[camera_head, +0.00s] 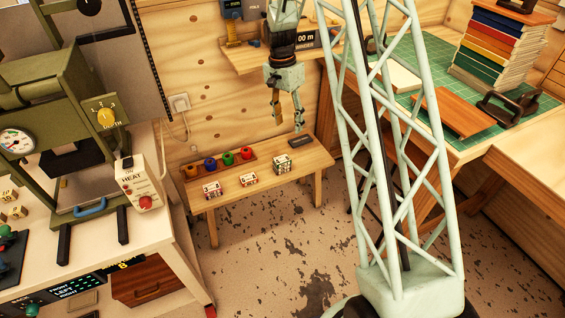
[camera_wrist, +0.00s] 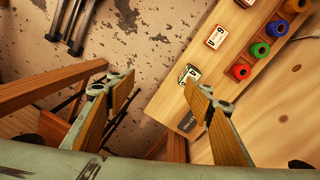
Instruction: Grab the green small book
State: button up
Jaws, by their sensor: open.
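A small green-and-white book-like block (camera_head: 282,163) stands on the low wooden bench, near its right end. In the wrist view the small green item (camera_wrist: 189,75) lies near the bench edge, beside the tip of my right finger and partly close to being covered by it. My gripper (camera_head: 287,121) hangs open above the right end of the bench, pointing down. In the wrist view my gripper (camera_wrist: 158,88) has wide-apart fingers with nothing between them. I cannot read any title on the green item.
Two red-and-white small blocks (camera_head: 212,188) and a row of coloured spools (camera_head: 227,158) share the bench with a dark flat piece (camera_head: 301,141). A stack of larger books (camera_head: 490,58), some green, stands on the green mat at right. A machine table (camera_head: 150,215) is at left.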

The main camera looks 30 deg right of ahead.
jog(key=w+d+f+m, duration=0.1)
jog(key=d+f, duration=0.1)
jog(key=f, duration=0.8)
jog(key=w+d+f+m, duration=0.1)
jog(key=d+f+m, duration=0.15)
jog(key=f, duration=0.75)
jog(key=m+t+p, duration=0.1)
send_over(282, 159)
jog(key=shift+y, duration=0.3)
notch_tip(282, 159, down, 6)
jog(key=shift+r, duration=0.25)
jog(key=shift+f, duration=0.1)
jog(key=shift+f+b, duration=0.5)
jog(key=shift+f, duration=1.9)
jog(key=shift+c, duration=0.3)
jog(key=c, duration=0.9)
jog(key=shift+r, duration=0.1)
